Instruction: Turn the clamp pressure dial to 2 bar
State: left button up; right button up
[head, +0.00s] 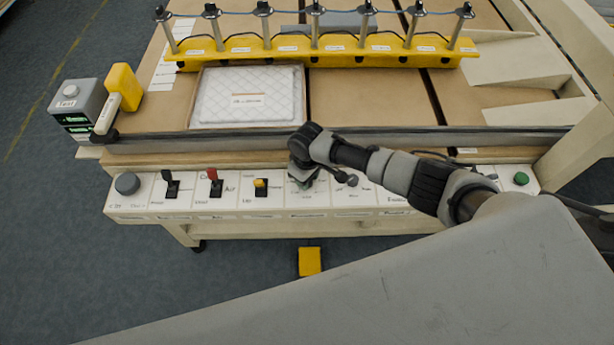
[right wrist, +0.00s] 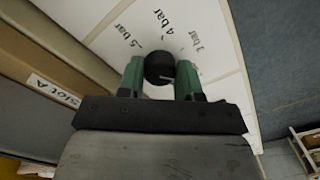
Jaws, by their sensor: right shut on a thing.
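The clamp pressure dial is a round black knob (right wrist: 160,66) on a white panel in the right wrist view. A short white line shows on its lower face, close to the right-hand finger. Printed bar marks (right wrist: 172,30) fan out above the knob; their numbers are hard to read, and any marks below are hidden by my gripper. My right gripper (right wrist: 160,75) is shut on the knob, one green finger on each side. In the head view my right gripper (head: 303,172) reaches down to the control panel (head: 330,198) and hides the dial. My left gripper is not in view.
Left along the panel are a grey knob (head: 127,183), a black switch (head: 171,185), a red switch (head: 214,184) and a yellow switch (head: 261,187). A green button (head: 521,178) is at the right. A quilted pad (head: 247,92) lies behind. A yellow pedal (head: 309,261) is below.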

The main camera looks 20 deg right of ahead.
dwell(0.5)
jog(key=o, duration=0.9)
notch_tip(320, 180, up, 11)
jog(key=shift+f+b, duration=0.1)
jog(key=shift+b, duration=0.2)
